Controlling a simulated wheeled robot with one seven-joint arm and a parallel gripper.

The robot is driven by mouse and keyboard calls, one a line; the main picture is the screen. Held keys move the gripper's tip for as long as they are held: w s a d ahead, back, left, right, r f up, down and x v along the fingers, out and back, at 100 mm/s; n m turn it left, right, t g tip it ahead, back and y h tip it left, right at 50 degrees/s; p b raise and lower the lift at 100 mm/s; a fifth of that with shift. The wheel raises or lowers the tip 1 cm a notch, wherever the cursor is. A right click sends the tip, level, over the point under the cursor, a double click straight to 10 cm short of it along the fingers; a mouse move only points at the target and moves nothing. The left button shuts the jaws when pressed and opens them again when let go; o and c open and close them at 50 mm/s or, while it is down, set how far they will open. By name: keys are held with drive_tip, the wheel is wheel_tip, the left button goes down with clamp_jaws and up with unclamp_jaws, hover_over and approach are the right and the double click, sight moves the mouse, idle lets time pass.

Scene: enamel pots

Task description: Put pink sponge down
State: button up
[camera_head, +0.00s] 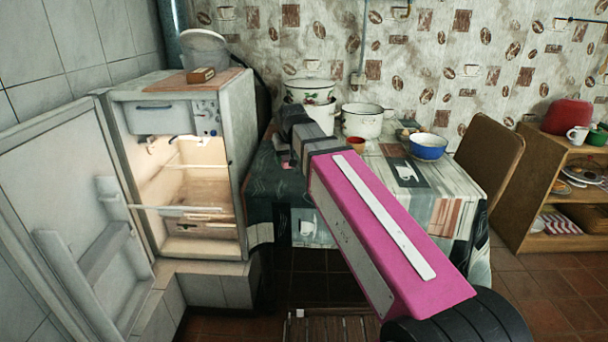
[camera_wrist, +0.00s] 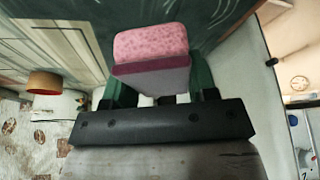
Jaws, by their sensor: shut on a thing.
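The pink sponge (camera_wrist: 150,42) shows in the wrist view, a rounded block with a pale pink face and a darker lower side. My gripper (camera_wrist: 155,78) has its dark green fingers on both sides of the sponge and is shut on it. Behind the sponge in the wrist view is the dark patterned tablecloth (camera_wrist: 225,15); I cannot tell whether the sponge touches it. In the head view my arm reaches over the table (camera_head: 283,215) towards its left end by the fridge.
An open fridge (camera_head: 200,180) stands left of the table. A small orange cup (camera_head: 356,145), a white pot (camera_head: 362,122), a floral pot (camera_head: 310,90) and a blue bowl (camera_head: 428,150) stand on the table. A chair (camera_head: 490,155) is at its right.

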hover_over(303, 177)
drive_tip(key=s, duration=0.1)
wheel_tip(303, 177, down, 5)
drive_tip(key=shift+d+r, duration=0.1)
drive_tip(key=shift+r, duration=0.05)
drive_tip(key=shift+f, duration=2)
drive_tip(key=shift+d+f, duration=0.1)
drive_tip(key=shift+f, duration=0.25)
drive_tip(key=shift+s+f, duration=0.1)
drive_tip(key=o, duration=0.9)
drive_tip(key=shift+f, duration=0.15)
drive_tip(key=shift+c, duration=0.2)
drive_tip(key=shift+o, duration=0.5)
drive_tip(key=shift+r, duration=0.35)
drive_tip(key=v, duration=1.2)
drive_tip(key=shift+r, duration=0.25)
